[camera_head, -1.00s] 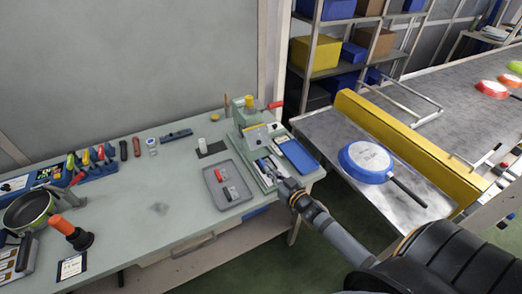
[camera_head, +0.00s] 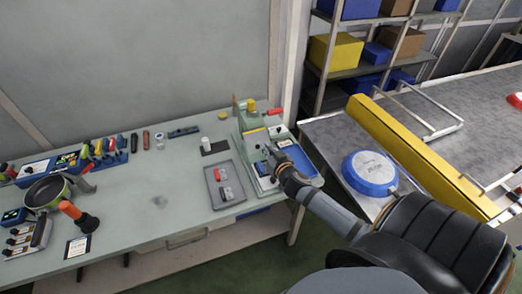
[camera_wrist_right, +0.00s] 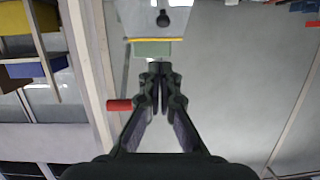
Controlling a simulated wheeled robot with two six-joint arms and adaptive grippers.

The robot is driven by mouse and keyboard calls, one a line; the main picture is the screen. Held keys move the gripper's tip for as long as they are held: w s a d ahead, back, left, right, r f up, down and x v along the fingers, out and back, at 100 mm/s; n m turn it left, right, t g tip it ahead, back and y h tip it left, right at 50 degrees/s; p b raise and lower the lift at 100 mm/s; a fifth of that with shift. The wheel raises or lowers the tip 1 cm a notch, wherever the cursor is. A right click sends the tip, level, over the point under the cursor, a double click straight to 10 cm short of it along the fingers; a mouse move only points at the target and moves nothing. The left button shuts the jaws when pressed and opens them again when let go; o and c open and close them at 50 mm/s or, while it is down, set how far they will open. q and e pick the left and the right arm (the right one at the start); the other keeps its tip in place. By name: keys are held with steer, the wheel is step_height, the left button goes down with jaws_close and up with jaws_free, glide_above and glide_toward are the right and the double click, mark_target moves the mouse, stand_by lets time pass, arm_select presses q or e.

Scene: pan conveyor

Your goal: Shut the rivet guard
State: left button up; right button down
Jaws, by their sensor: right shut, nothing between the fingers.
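The green rivet press (camera_head: 249,118) stands at the right end of the workbench, with a red handle (camera_head: 275,112) on its right side. At its front is a pale, see-through guard panel (camera_head: 255,138). My right gripper (camera_head: 269,150) is shut and empty, just in front of the panel's right side. In the right wrist view the shut fingertips (camera_wrist_right: 157,68) point at the press. The panel with a yellow edge (camera_wrist_right: 156,40) and a black knob (camera_wrist_right: 163,18) show beyond them. I cannot tell whether the fingers touch the guard. My left gripper is not in view.
A grey tray (camera_head: 238,199) with small parts lies left of the press, and a blue tray (camera_head: 297,160) lies right of it. A blue pan (camera_head: 369,174) lies on the conveyor side beyond a gap. A yellow rail (camera_head: 425,155) borders the conveyor.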

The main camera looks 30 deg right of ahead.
mark_target(258, 140)
steer(key=w+f+b, duration=0.2)
steer(key=w, duration=0.1)
steer(key=w+f+b, duration=0.1)
steer(key=f, duration=0.1)
steer(key=shift+w+d, duration=0.25)
steer(key=shift+w, duration=0.05)
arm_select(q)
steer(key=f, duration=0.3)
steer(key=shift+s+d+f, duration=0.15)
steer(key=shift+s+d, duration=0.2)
